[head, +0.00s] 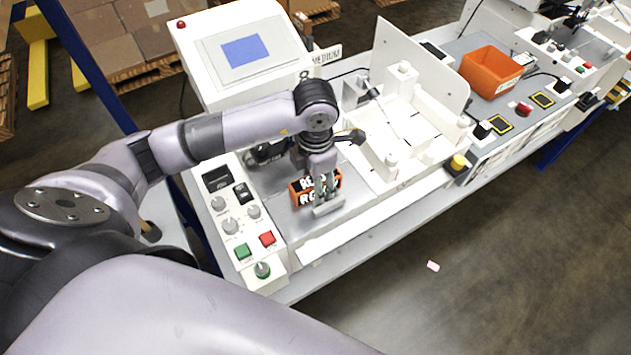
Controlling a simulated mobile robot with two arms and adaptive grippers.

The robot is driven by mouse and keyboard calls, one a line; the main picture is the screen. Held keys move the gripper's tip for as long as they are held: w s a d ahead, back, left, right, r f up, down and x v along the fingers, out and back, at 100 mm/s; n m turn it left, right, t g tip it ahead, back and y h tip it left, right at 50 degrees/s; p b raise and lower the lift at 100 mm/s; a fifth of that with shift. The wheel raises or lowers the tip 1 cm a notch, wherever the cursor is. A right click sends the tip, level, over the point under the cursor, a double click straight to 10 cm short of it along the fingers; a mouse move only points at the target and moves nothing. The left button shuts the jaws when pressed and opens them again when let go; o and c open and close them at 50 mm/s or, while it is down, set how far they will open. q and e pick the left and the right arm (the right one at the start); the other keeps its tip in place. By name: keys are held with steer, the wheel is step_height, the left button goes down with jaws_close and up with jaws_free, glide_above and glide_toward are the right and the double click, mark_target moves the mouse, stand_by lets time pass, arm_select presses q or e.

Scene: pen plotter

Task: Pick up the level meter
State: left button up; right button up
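My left gripper (323,190) points down over the grey plate of the plotter station, just right of the control panel. A small orange and black block with white letters (301,187) stands right at its fingers, partly hidden by them. A short light grey bar (328,208) lies at the fingertips, in front of the block. I cannot tell which of these is the level meter, or whether the fingers are closed on either. My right gripper is not in view.
A control panel (238,222) with knobs and green and red buttons stands left of the gripper. A white screen box (245,55) stands behind. The white plotter bed (405,130) with an upright panel is to the right. An orange bin (490,72) sits farther right.

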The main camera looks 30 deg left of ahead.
arm_select(q)
steer(key=shift+c, duration=0.2)
jaws_close()
stand_by(0.4)
